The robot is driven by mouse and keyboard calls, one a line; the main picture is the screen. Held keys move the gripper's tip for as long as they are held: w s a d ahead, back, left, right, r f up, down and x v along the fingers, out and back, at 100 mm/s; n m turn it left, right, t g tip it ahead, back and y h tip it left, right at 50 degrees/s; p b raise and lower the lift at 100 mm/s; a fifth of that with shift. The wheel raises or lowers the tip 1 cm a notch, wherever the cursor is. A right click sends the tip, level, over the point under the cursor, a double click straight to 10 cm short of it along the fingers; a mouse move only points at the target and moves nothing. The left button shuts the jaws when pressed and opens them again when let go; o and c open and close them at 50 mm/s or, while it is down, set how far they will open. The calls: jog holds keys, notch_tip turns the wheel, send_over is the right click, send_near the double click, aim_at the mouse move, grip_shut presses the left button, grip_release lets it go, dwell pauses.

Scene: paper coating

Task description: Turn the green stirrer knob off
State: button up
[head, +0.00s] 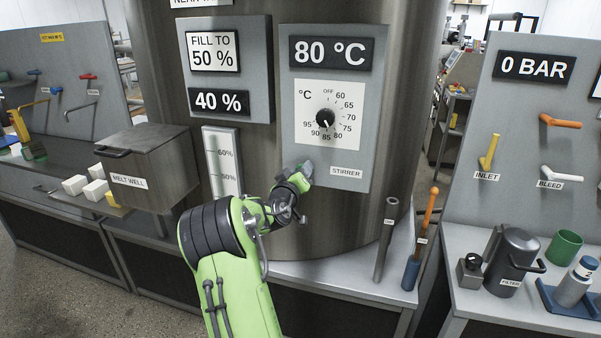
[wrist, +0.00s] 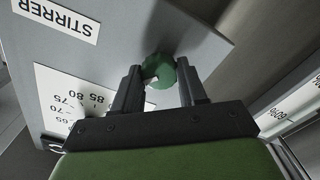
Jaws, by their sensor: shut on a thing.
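The green stirrer knob (wrist: 161,70) sticks out of the grey control panel in the wrist view, close to the STIRRER label (wrist: 58,16). My gripper (wrist: 158,78) has one finger on each side of the knob and is shut on it. In the head view my gripper (head: 303,172) is at the lower left part of the panel (head: 340,185), left of the STIRRER label (head: 346,172). There the knob is mostly hidden by my gripper. I cannot read which way the knob is set.
The black temperature dial (head: 325,118) sits just above on the same panel, under an 80 °C display (head: 331,53). A level gauge (head: 223,160) is to the left on the steel tank. A grey rod (head: 386,240) and an orange-handled tool (head: 423,235) stand at the lower right.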

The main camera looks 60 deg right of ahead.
jog(key=shift+w+n+p, duration=0.1)
jog(key=shift+n+p, duration=1.35)
jog(key=shift+n, duration=2.55)
jog(key=shift+f+n, duration=0.15)
jog(key=shift+n, duration=0.15)
jog(key=o, duration=1.1)
jog(key=shift+c, duration=0.2)
jog(key=shift+a, duration=0.1)
jog(key=s+a+b, duration=0.1)
jog(key=s+a, duration=0.1)
jog(key=a, duration=1.3)
jog(key=shift+s+a+b, duration=0.2)
jog(key=shift+s+b, duration=0.1)
jog(key=shift+b, duration=0.1)
